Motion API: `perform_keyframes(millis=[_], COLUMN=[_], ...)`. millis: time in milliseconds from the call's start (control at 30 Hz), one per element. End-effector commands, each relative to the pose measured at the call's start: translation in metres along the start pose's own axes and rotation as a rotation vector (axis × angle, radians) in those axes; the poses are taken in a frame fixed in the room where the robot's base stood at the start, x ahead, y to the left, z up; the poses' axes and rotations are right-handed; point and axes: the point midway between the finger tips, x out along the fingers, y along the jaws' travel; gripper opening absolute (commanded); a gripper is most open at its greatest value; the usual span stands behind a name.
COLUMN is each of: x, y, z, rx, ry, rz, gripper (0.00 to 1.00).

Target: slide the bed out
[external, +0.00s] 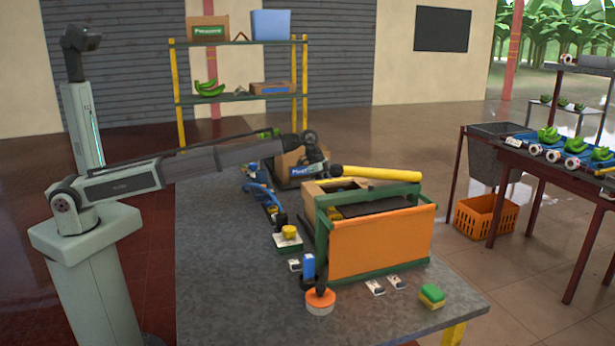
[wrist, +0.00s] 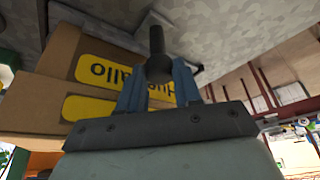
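A green-framed unit with an orange front panel (external: 380,245) stands on the grey table. A dark flat slab (external: 372,208) lies across its top, and a yellow bar (external: 380,173) with a dark end runs above it. I cannot tell which part is the bed. My gripper (external: 320,166) is beside the bar's dark end, behind the unit's left corner. In the wrist view my gripper's blue fingers (wrist: 158,78) are apart, with the tip of a dark round rod (wrist: 157,48) between or just beyond them. I cannot tell whether they touch it.
Cardboard boxes (external: 290,166) stand behind the unit; a box with yellow labels (wrist: 100,72) is close in the wrist view. An orange-topped round tin (external: 320,302), small white items and a green-yellow sponge (external: 431,295) lie in front. The front left of the table (external: 225,290) is clear.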

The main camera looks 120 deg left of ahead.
Motion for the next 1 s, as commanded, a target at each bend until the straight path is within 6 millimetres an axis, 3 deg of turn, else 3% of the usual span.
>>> perform_keyframes(millis=[100, 633, 767, 1000], x=[-0.001, -0.005, -0.020, -0.066], y=[-0.004, -0.003, -0.003, -0.003], z=[0.004, 0.002, 0.002, 0.002], rx=[-0.003, -0.002, -0.002, -0.002], ry=[-0.007, -0.003, -0.003, -0.002], rz=[-0.009, -0.006, -0.006, -0.007], gripper=[0.42, 0.42, 0.42, 0.42])
